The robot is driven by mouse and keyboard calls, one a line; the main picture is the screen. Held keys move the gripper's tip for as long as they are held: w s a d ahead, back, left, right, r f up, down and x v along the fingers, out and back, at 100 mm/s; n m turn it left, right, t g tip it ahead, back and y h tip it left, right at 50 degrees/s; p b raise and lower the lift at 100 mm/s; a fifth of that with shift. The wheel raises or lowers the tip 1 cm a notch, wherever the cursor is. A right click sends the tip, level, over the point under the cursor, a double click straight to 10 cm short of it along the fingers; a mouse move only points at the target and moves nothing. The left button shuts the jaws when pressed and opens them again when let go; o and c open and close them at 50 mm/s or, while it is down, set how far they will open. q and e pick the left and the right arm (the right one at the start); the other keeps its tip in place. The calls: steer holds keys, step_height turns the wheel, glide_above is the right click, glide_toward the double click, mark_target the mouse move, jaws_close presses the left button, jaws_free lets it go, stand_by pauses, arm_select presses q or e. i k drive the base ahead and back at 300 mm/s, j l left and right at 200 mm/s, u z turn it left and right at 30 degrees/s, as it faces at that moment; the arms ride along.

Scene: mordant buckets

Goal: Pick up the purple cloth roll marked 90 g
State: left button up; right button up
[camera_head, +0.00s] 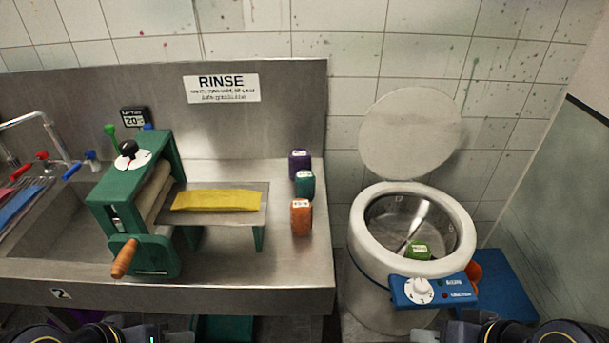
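A small purple roll (299,164) with a pale label on top stands upright on the steel counter. It is the farthest back of three rolls in a line near the counter's right end. Its label is too small to read. My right gripper (457,331) shows only in part at the bottom edge, far in front of the roll and to its right. My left gripper (140,333) is also cut off at the bottom edge, left of the roll.
A teal roll (304,184) and an orange roll (301,218) stand in front of the purple one. A green wringer (150,200) with a yellow cloth (217,200) is left. A white tub (365,232) with its lid raised holds a green roll (418,251).

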mark_target(299, 159)
steer(key=i+l, duration=0.5)
steer(key=i+l+u, duration=0.2)
steer(key=u, duration=1.5)
